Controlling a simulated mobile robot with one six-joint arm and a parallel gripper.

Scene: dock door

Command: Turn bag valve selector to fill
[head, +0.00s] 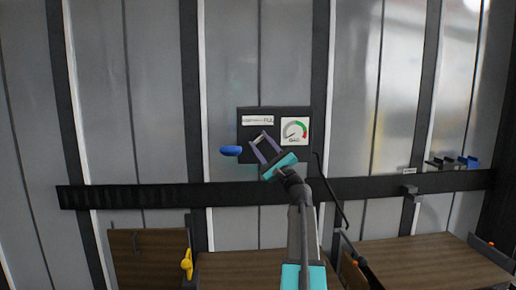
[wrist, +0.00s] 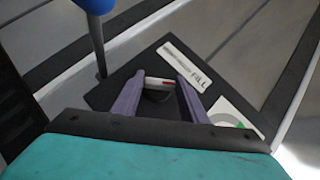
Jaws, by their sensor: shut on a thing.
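In the head view the fingers mostly hide the selector.
A round gauge (head: 295,131) with a green and red scale is right of the selector. A blue handle (head: 231,151) juts out at the panel's left edge. A dark horizontal rail (head: 140,196) runs below. A yellow object (head: 187,264) is at lower left.

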